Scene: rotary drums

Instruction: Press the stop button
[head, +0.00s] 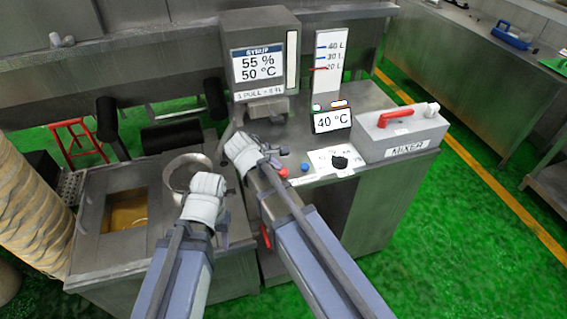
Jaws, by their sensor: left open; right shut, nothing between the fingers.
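A red button (283,172), which looks like the stop button, sits on the front panel of the grey machine. A blue button (304,167) is just to its right. My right gripper (240,147) is to the left of the red button and a little above it in the picture, apart from it; its fingers are shut and hold nothing. My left gripper (204,187) is open, in front of the round metal ring (187,170), further left from the buttons. My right forearm passes close to the red button and hides part of the panel below it.
A black knob (340,162) is right of the buttons. A mixer box (400,134) with a red handle, a 40 °C display (332,119) and a syrup display (258,64) stand on the machine. An open basin (125,212) is at left. Green floor is clear at right.

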